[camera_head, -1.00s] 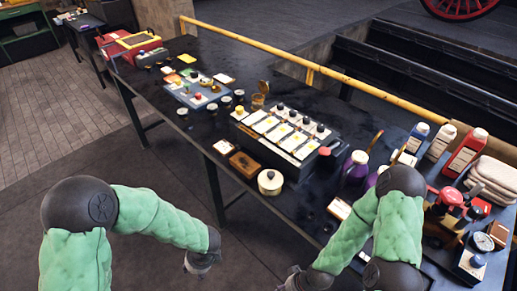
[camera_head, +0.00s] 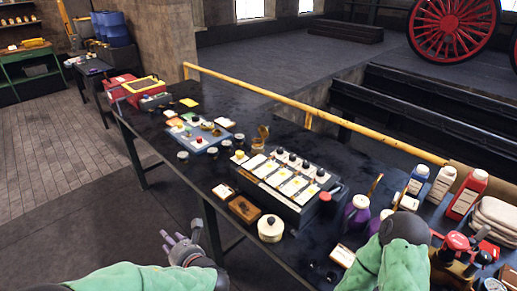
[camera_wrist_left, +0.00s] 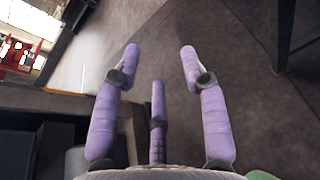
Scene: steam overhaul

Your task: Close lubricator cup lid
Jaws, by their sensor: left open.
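A small brass cup (camera_head: 262,145) stands on the dark workbench, behind the grey panel box; it looks like the lubricator cup. Its brass lid (camera_head: 262,131) appears raised at the top of the cup. My left gripper (camera_head: 183,235) is in front of the bench's near edge, low and well short of the cup, with purple fingers spread. In the left wrist view the left gripper (camera_wrist_left: 160,60) is open and empty, with only floor between its fingers. The cup is not in that view.
The grey panel box (camera_head: 290,183) with black knobs, a cream pot (camera_head: 270,228) and a wooden box (camera_head: 243,209) sit near the bench's front edge. A blue tray (camera_head: 200,137) lies left of the cup. A yellow rail (camera_head: 300,115) runs behind.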

